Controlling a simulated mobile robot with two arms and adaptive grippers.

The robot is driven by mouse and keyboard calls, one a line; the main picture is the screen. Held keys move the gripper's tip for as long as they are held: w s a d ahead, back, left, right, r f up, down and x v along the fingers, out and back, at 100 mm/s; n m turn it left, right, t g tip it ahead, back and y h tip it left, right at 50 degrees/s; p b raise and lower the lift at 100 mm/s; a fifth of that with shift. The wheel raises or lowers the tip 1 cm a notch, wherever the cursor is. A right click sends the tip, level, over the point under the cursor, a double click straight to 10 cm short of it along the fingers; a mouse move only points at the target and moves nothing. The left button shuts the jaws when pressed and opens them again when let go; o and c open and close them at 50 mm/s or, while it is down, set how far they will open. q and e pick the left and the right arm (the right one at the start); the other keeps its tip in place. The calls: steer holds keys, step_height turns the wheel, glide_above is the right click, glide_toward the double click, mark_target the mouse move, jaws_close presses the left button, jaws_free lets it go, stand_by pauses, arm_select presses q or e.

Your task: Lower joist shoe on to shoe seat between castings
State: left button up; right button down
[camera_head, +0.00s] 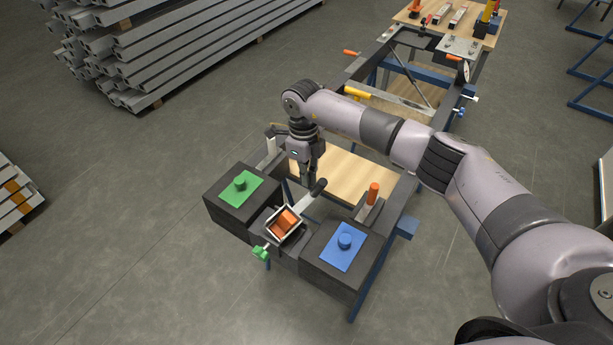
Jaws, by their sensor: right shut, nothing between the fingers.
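Two dark block castings stand at the near end of the frame, one with a green plate (240,187) on top and one with a blue plate (343,246). Between them is an open metal box-shaped piece with an orange inside (286,222), which appears to be the joist shoe at its seat. It looks slightly turned; I cannot tell whether it is fully down. A pale bar with a dark grip (318,187) runs up from it. My right gripper (307,183) points down just behind the shoe, beside the grip, shut and empty. My left gripper is out of view.
A green-handled clamp (261,253) sticks out at the front edge. An orange-handled tool (372,194) stands on the right rail. A wooden board (352,174) lies behind the castings. My right arm spans the right side over the frame.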

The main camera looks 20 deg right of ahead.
steer(key=c, duration=2.3)
jaws_free()
steer(key=shift+s+f, duration=0.15)
steer(key=o, duration=0.4)
steer(key=r, duration=0.4)
steer(key=w+r, duration=0.1)
steer(key=r, duration=0.7)
steer(key=shift+w, duration=0.3)
